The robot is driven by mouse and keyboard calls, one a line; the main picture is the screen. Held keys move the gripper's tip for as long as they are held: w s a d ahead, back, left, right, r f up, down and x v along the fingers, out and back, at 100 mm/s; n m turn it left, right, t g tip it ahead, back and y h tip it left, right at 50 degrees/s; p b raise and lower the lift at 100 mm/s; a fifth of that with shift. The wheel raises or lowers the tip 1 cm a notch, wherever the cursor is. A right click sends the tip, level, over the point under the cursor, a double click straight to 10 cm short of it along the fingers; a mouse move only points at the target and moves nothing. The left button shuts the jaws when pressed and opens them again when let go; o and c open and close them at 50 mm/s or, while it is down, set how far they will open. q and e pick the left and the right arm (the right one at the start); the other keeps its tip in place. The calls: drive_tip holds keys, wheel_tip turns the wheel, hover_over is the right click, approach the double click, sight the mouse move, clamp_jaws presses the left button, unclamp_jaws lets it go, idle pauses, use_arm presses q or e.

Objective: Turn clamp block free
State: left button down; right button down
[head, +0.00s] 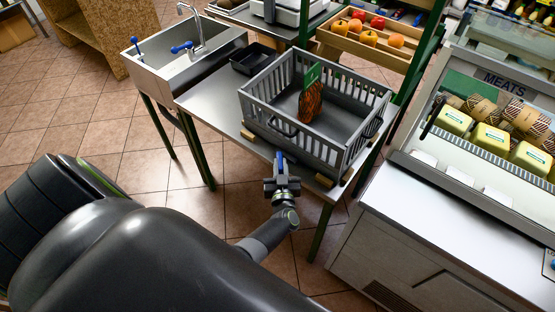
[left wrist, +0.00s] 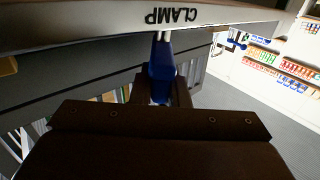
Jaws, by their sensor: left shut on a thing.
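A blue clamp handle (head: 280,160) sticks out at the front edge of the metal table (head: 205,98), below the grey slatted crate (head: 293,143). In the left wrist view the blue handle (left wrist: 162,62) hangs on a pale stem at a metal edge marked CLAMP (left wrist: 172,16), which reads upside down. My left gripper (head: 281,180) is shut on the blue handle; its dark fingers (left wrist: 163,88) lie on both sides of it. Small wooden blocks (head: 324,180) sit at the crate's foot. The clamp's inner part is hidden. My right gripper is not in view.
The crate holds an orange-brown item with a green card (head: 311,98). A black tray (head: 254,59) and a sink (head: 182,62) lie behind to the left. A meat counter (head: 430,200) stands close on the right. Tiled floor (head: 120,140) is clear on the left.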

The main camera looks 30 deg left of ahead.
use_arm(q)
drive_tip(key=n+g+y+b, duration=0.1)
drive_tip(key=g, duration=0.1)
drive_tip(key=w+d+n+g+y+b, duration=0.1)
drive_tip(key=n+g+y+b, duration=0.2)
drive_tip(key=n+g+y, duration=0.1)
drive_tip(key=shift+w+d+b, duration=0.2)
drive_tip(key=shift+w+b, duration=0.15)
drive_tip(key=shift+n+g+y, duration=0.3)
drive_tip(key=shift+g, duration=0.1)
drive_tip(key=c, duration=1.4)
unclamp_jaws()
